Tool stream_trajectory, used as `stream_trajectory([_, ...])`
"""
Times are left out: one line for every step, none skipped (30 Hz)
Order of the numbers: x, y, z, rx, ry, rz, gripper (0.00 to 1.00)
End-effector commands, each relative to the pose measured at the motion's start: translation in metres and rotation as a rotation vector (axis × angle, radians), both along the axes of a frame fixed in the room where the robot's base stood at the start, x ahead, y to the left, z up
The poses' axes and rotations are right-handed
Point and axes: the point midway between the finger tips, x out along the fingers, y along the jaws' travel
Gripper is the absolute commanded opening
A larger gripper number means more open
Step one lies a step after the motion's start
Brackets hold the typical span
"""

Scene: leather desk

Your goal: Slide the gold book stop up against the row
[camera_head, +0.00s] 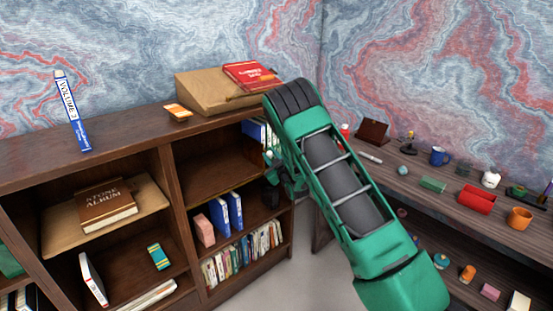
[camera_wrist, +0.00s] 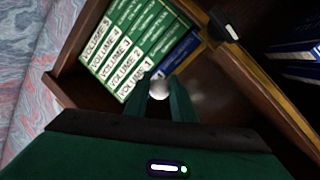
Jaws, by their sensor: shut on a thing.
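A row of green books (camera_wrist: 130,40) labelled as volumes stands on a shelf in the wrist view, with a blue book (camera_wrist: 180,52) at its right end. My gripper (camera_wrist: 160,90) is below the row in that picture, its two green fingers shut on a pale round knob (camera_wrist: 158,87). The knob looks silvery white. I cannot tell whether it belongs to the gold book stop, whose body I cannot make out. In the head view my arm reaches into the bookcase and hides most of this spot.
A gold-brown strip (camera_wrist: 262,95) runs along the shelf edge, with a small black item (camera_wrist: 224,26) near it. More blue books (camera_wrist: 295,50) are at the right. In the head view, the bookcase (camera_head: 120,140) has a divider, and a desk (camera_head: 450,200) stands right.

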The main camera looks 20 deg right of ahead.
Motion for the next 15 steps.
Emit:
stream_trajectory([0.0013,0.0027,0.0003,0.0,-0.002,0.005,0.0])
stream_trajectory([0.0018,0.0036,0.0002,0.0,-0.001,0.006,0.0])
stream_trajectory([0.0022,0.0044,0.0002,0.001,-0.001,0.008,0.0])
stream_trajectory([0.0024,0.0048,0.0,0.001,0.0,0.009,0.0])
stream_trajectory([0.0026,0.0051,0.0,0.001,0.0,0.009,0.0])
stream_trajectory([0.0027,0.0052,-0.0001,0.001,-0.001,0.009,0.0])
stream_trajectory([0.0027,0.0051,-0.0001,0.001,0.0,0.009,0.0])
stream_trajectory([0.0027,0.0051,-0.0001,0.001,0.0,0.009,0.0])
stream_trajectory([0.0026,0.005,-0.0002,0.001,0.0,0.009,0.0])
stream_trajectory([0.0026,0.0049,-0.0003,0.001,0.0,0.009,0.0])
stream_trajectory([0.0025,0.0049,-0.0003,0.001,0.0,0.009,0.0])
stream_trajectory([0.0024,0.005,-0.0003,0.001,0.0,0.009,0.0])
stream_trajectory([0.0023,0.0049,-0.0004,0.001,0.0,0.009,0.0])
stream_trajectory([0.0023,0.0049,-0.0004,0.001,0.0,0.009,0.0])
stream_trajectory([0.0021,0.005,-0.0004,0.001,0.0,0.009,0.27])
